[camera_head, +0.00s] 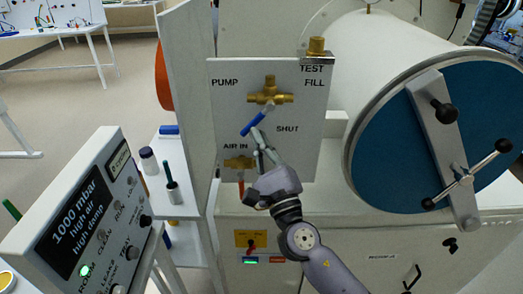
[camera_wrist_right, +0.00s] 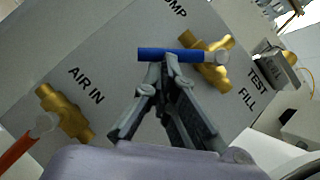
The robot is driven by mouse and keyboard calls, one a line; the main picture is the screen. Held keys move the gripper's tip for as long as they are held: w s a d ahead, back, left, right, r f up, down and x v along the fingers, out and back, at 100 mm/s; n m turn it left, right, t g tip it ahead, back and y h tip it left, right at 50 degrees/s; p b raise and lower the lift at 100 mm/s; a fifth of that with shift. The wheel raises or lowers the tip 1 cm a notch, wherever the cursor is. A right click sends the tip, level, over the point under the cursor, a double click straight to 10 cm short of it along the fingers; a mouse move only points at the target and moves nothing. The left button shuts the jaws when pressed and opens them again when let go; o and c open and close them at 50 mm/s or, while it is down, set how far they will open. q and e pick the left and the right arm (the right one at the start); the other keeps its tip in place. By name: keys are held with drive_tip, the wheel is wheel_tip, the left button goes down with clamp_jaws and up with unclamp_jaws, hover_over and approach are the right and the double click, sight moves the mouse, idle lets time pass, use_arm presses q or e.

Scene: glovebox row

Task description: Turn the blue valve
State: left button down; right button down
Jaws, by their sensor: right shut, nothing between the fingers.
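The blue valve handle (camera_head: 253,124) is a short lever on a brass valve body (camera_head: 269,95) on the upright white panel, among the labels PUMP, TEST, FILL and SHUT. The lever points down and to the left. My right gripper (camera_head: 259,137) is at the lever's lower side, fingers pointing up at it. In the right wrist view the blue handle (camera_wrist_right: 170,54) lies across the tips of my right gripper (camera_wrist_right: 163,60). The fingertips are together with nothing between them; whether they touch the lever I cannot tell. My left gripper is not in view.
A second brass valve (camera_head: 240,162) with a red handle (camera_head: 241,187) sits below, at AIR IN. A round blue door (camera_head: 400,135) with a clamp bar stands at the right. A display box (camera_head: 85,215) reading 1000 mbar and a shelf with bottles (camera_head: 173,190) are at the left.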

sight(242, 131)
drive_tip(key=m+h+b, duration=0.1)
drive_tip(key=m, duration=0.1)
drive_tip(key=a+m+t+h+b, duration=0.1)
drive_tip(key=m+b, duration=0.1)
drive_tip(key=a+r+m+t+h+b, duration=0.1)
drive_tip(key=m, duration=0.1)
drive_tip(key=shift+a+h, duration=0.2)
drive_tip(key=shift+h, duration=0.1)
drive_tip(key=m, duration=0.1)
drive_tip(key=m+h+b, duration=0.1)
drive_tip(key=shift+a+r+m+t+h, duration=0.3)
drive_tip(key=shift+a+r+t, duration=0.05)
drive_tip(key=shift+r+t, duration=0.05)
drive_tip(key=shift+a+r, duration=0.2)
drive_tip(key=shift+r, duration=0.2)
drive_tip(key=shift+w+a+r+p, duration=0.1)
drive_tip(key=shift+a+r+p, duration=0.2)
drive_tip(key=shift+a+p, duration=0.1)
drive_tip(key=shift+f, duration=0.1)
drive_tip(key=v, duration=1.2)
